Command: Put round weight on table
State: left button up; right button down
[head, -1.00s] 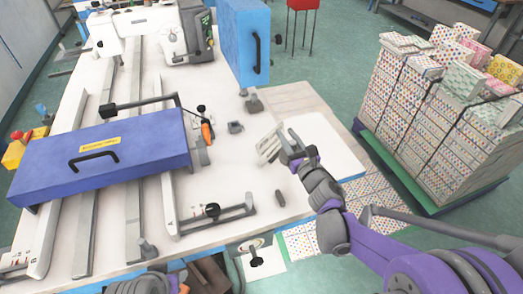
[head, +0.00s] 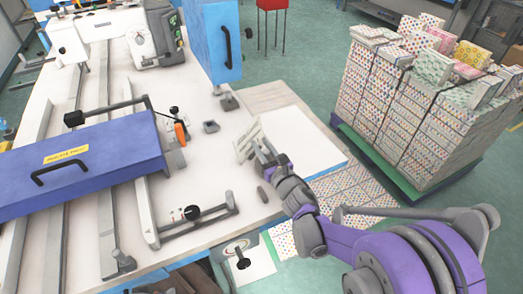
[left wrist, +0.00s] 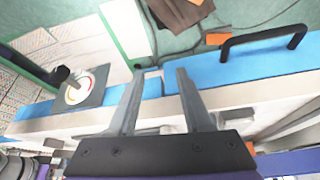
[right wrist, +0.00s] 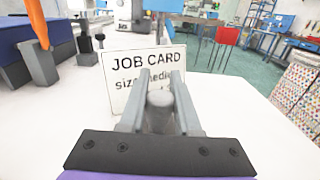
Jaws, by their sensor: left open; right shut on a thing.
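My right gripper (right wrist: 160,80) is shut on a grey, round-topped piece, which looks like the round weight (right wrist: 160,98). It is close above or at the table's white top (right wrist: 240,110); any gap under the piece is hidden. In the head view my right gripper (head: 262,150) is at the table's right part, beside the upright job card (head: 246,138). The job card (right wrist: 125,75) stands just beyond the fingertips in the right wrist view. My left gripper (left wrist: 165,75) is open and empty, near the table's blue front edge.
A small grey cylinder (head: 263,195) lies near the front edge. A blue box with a handle (head: 75,165) and metal rails fill the left. A grey block (head: 211,127) stands behind. A pallet of patterned boxes (head: 400,105) stands right. A white sheet area (head: 305,140) is clear.

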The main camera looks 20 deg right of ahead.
jog(key=shift+f, duration=0.7)
jog(key=c, duration=1.1)
grip_release()
jog(key=shift+f, duration=0.2)
jog(key=o, duration=0.5)
jog(key=shift+r, duration=0.25)
jog(key=s, duration=0.4)
jog(key=s+d, duration=0.1)
jog(key=s, duration=0.3)
jog(key=s+d, duration=0.1)
jog(key=s, duration=0.3)
jog(key=shift+d+b, duration=0.15)
jog(key=shift+b, duration=0.2)
